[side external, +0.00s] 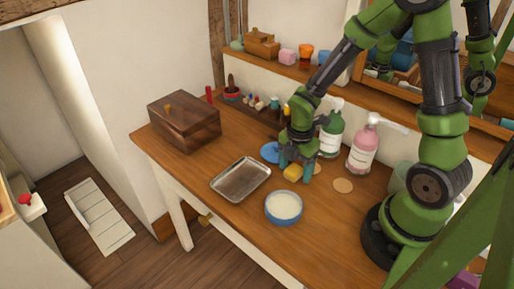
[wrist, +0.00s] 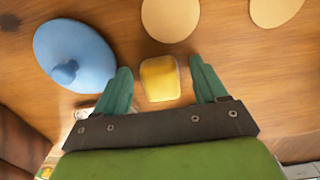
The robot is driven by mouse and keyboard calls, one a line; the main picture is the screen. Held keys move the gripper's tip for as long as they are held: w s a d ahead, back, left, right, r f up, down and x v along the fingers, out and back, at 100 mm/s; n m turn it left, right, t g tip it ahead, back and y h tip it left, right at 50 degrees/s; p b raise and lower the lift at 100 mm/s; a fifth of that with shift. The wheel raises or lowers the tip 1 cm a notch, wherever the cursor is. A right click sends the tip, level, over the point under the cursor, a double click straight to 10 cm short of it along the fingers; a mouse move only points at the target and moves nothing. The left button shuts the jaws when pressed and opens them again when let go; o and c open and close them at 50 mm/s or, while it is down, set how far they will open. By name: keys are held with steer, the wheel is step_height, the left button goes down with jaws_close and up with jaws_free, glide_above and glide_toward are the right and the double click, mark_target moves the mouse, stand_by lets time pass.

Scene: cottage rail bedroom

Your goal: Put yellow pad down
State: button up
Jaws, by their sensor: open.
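The yellow pad (wrist: 160,78) lies between the two fingertips of my gripper (wrist: 162,84) in the wrist view, with bare wood showing on both sides of it. My gripper's teal fingers are spread wide and do not touch the pad there. In the side view my gripper (side external: 296,168) points down at the wooden table (side external: 225,215), and the yellow pad (side external: 292,173) shows right at its fingers. The pad appears to rest on the table; its underside is hidden.
A blue lid (side external: 269,152) lies left of my gripper. A metal tray (side external: 240,179) and a blue bowl (side external: 284,207) stand in front. Green (side external: 331,135) and pink (side external: 363,147) pump bottles stand to the right, near a round coaster (side external: 343,186). A wooden box (side external: 184,120) stands at the far left.

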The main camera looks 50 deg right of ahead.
step_height(320, 180, up, 12)
step_height(320, 180, up, 6)
steer(key=m+t, duration=0.3)
steer(key=m, duration=0.5)
glide_above(296, 167)
steer(key=s+a, duration=0.2)
steer(key=s+a+r+m+t+y, duration=0.1)
steer(key=s+r+m+t, duration=0.1)
steer(key=m, duration=0.5)
steer(key=s+a+r+m+t+y, duration=0.1)
steer(key=s+r+m+t, duration=0.1)
steer(key=r+m, duration=0.2)
steer(key=m, duration=0.3)
steer(key=shift+s+a, duration=0.15)
steer(key=shift+a, duration=0.1)
steer(key=shift+r, duration=0.1)
steer(key=shift+o, duration=0.6)
